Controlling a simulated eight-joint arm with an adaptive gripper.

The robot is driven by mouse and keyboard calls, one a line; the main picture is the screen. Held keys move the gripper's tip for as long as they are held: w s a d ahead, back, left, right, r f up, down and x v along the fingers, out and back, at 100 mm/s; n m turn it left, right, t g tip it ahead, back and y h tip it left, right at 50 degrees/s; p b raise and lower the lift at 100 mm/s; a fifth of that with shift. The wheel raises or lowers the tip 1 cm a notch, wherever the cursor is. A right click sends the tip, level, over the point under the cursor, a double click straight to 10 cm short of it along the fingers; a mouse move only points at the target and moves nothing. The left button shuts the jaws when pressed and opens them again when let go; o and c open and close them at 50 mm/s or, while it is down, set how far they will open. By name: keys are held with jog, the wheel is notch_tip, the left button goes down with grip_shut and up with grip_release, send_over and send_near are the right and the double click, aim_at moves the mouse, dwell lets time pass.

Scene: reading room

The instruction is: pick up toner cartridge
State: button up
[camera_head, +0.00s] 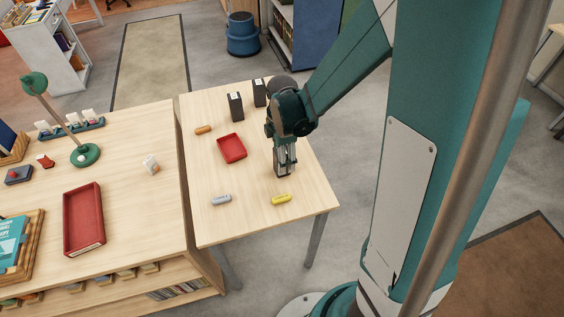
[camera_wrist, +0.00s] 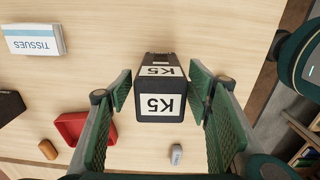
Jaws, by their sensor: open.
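The toner cartridge (camera_wrist: 160,104) appears to be the black box with white labels reading K5. It stands on the light wood table (camera_head: 252,211). In the wrist view it lies between the two green finger pads of my gripper (camera_wrist: 161,108), with a visible gap on each side. In the head view my gripper (camera_head: 284,168) points down over the table's right part. The cartridge there is mostly hidden by the fingers. My gripper is open and does not hold the box.
Two black boxes (camera_head: 236,106) (camera_head: 260,93) stand at the table's back. A red tray (camera_head: 232,149), an orange item (camera_head: 203,129), a grey item (camera_head: 221,199) and a yellow item (camera_head: 281,199) lie around. A tissues box (camera_wrist: 35,40) shows in the wrist view.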

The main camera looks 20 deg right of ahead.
jog(key=shift+f, duration=1.55)
jog(key=c, duration=1.1)
jog(key=shift+c, duration=0.2)
jog(key=shift+r, duration=0.1)
jog(key=shift+r+p, duration=0.7)
jog(key=shift+r, duration=4.2)
